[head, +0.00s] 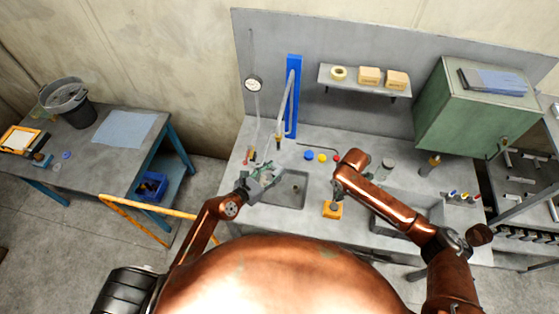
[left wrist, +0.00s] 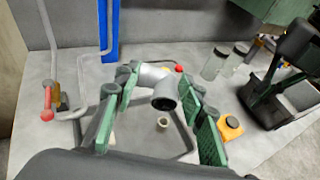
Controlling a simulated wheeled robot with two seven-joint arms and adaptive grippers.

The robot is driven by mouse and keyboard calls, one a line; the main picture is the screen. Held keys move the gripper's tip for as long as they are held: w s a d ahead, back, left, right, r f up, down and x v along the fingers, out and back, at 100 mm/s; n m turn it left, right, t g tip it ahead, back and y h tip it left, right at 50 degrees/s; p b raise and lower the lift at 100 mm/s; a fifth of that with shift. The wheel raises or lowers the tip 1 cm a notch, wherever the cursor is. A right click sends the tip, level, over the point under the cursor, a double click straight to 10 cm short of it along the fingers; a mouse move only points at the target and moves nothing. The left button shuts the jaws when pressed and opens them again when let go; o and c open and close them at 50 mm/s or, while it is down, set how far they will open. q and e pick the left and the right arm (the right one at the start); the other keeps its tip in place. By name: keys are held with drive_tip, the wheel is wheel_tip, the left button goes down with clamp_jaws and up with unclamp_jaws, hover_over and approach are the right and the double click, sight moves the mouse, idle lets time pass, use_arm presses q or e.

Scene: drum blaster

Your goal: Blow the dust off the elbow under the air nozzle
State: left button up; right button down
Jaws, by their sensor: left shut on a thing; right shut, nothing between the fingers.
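The grey pipe elbow (left wrist: 162,84) shows in the left wrist view between the green-padded fingers of my left gripper (left wrist: 168,108), its dark open end facing the camera. In the head view my left gripper (head: 264,172) is over the left side of the sink, just in front of the blue post (head: 293,95). A thin grey air pipe (head: 284,106) runs down beside that post; its nozzle tip is too small to make out. My right gripper is mostly hidden by its copper arm in the head view; its dark body (left wrist: 284,75) shows at the right of the left wrist view.
An orange block (head: 332,209) with a dark top stands right of the sink (head: 297,186). Glass jars (left wrist: 216,62), red, yellow and blue knobs and a green cabinet (head: 465,110) surround the work area. A shelf (head: 362,88) hangs behind. A side table (head: 100,160) stands left.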

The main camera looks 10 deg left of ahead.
use_arm(q)
drive_tip(key=s+p, duration=0.1)
drive_tip(key=s, duration=0.5)
idle(0.9)
